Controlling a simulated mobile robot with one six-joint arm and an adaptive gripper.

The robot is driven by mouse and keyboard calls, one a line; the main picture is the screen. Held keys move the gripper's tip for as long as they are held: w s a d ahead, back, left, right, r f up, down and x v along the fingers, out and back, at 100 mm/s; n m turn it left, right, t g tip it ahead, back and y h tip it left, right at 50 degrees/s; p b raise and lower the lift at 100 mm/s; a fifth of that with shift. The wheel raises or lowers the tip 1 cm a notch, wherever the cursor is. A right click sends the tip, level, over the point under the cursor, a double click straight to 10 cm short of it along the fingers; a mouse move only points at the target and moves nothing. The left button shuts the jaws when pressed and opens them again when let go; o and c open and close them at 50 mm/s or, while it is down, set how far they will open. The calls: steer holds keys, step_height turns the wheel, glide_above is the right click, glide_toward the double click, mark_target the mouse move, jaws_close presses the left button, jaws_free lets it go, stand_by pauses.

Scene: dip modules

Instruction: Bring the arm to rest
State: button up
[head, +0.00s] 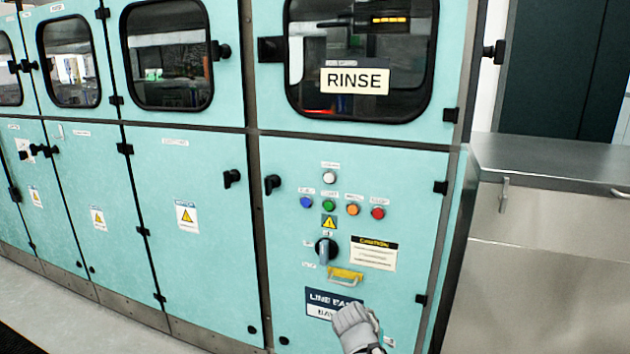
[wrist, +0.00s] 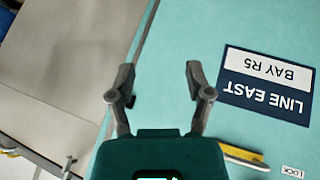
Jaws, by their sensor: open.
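My gripper (wrist: 160,72) is open in the wrist view, with nothing between its two fingers. They point at the teal cabinet front, beside the dark-and-white "LINE EAST BAY R5" plate (wrist: 267,80), which appears upside down. In the head view, a grey part of my arm (head: 356,328) is at the bottom, over the lower right of that plate (head: 322,298). The fingertips cannot be made out there. Whether they touch the panel cannot be told.
The panel has a yellow handle (head: 345,275), a rotary switch (head: 326,250) and coloured buttons (head: 329,206) above the plate. A "RINSE" window (head: 355,80) is higher up. A grey metal cabinet (head: 550,255) stands at the right. Floor shows at the lower left.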

steer(key=s+f+n+g+y, duration=0.4)
steer(key=s+y, duration=0.2)
steer(key=s, duration=0.3)
step_height(320, 180, up, 36)
steer(key=p, duration=3.5)
steer(key=shift+w+p, duration=0.35)
steer(key=shift+p, duration=0.05)
steer(key=shift+d, duration=0.1)
